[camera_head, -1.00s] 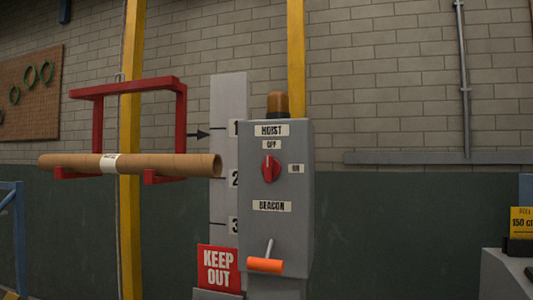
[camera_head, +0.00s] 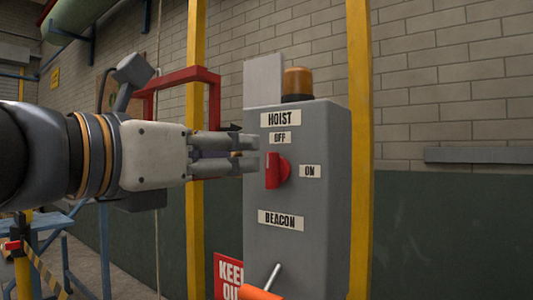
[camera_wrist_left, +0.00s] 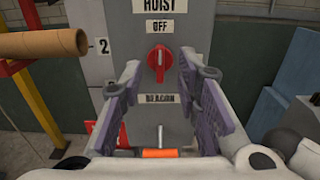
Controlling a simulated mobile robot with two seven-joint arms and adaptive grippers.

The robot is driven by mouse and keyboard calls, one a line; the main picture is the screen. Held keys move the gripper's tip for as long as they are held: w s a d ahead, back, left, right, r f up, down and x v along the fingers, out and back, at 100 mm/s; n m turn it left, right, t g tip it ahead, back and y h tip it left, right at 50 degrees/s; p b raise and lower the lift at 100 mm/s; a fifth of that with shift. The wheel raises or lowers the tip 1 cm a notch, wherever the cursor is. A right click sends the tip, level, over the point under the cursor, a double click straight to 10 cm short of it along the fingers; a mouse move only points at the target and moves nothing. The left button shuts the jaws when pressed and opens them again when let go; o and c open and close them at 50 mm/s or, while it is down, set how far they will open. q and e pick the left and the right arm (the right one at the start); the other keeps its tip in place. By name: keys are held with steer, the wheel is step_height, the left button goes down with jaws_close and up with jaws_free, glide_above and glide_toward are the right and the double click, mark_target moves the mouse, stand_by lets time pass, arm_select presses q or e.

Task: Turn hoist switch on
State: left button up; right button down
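The red hoist switch (camera_head: 277,170) is a rotary knob on the front of a grey control box (camera_head: 325,200). Its grip stands upright, in line with the OFF label (camera_head: 280,138); the ON label (camera_head: 310,171) is to its right. My left gripper (camera_head: 256,154) points at the knob from the left, close to the box face. In the left wrist view the knob (camera_wrist_left: 160,58) shows between the two spread fingers (camera_wrist_left: 160,98), ahead of them and apart from them. The left gripper is open and empty. My right gripper is not in view.
An orange-handled lever (camera_head: 262,292) sticks out low on the box, below the BEACON label (camera_head: 281,220). An amber beacon (camera_head: 297,84) is on top. A yellow post (camera_head: 358,150) stands behind.

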mark_target(268, 154)
arm_select(q)
steer(key=x, duration=0.7)
steer(key=shift+w+d, duration=0.15)
steer(key=shift+c, duration=0.6)
jaws_close()
